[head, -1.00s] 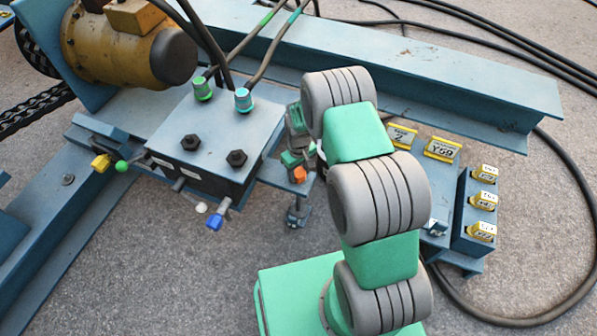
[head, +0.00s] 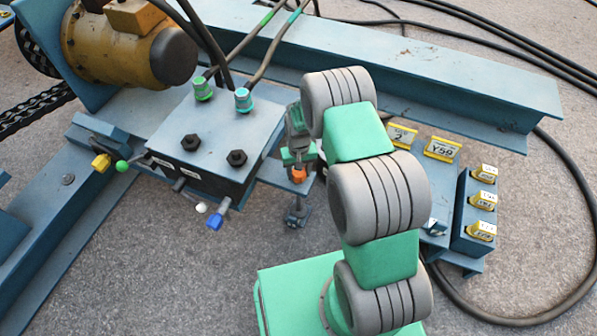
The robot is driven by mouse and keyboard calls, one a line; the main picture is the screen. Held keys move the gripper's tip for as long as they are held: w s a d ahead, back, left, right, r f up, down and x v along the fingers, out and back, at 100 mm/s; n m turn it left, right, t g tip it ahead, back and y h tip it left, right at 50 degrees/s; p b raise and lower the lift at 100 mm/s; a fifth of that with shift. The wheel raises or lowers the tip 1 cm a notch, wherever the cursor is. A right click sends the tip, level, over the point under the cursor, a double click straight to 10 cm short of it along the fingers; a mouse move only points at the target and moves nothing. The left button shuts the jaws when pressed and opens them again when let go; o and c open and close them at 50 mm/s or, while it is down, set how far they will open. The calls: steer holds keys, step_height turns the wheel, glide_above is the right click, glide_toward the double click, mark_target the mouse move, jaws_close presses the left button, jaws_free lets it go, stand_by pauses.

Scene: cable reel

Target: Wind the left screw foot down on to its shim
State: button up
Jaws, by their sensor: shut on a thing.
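The left screw foot hangs through the blue ledge right of the valve block. Its orange head (head: 299,176) is above the ledge, and its dark lower end (head: 297,214) is below, close to the ground. My gripper (head: 298,163) points down at the orange head from above and is shut on it. I cannot make out the shim under the foot, or whether the foot touches anything.
The valve block (head: 218,130) with hose fittings and levers stands just left of my gripper. A blue beam (head: 440,85) runs behind. Yellow tags (head: 442,149) and a tagged block (head: 476,210) are at right. A black cable (head: 562,290) loops on the ground.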

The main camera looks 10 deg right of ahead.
steer(key=shift+w+r, duration=0.15)
steer(key=shift+w, duration=0.1)
steer(key=o, duration=1.3)
steer(key=shift+s, duration=0.15)
step_height(320, 180, up, 8)
steer(key=shift+f+p, duration=0.2)
steer(key=shift+p, duration=1.05)
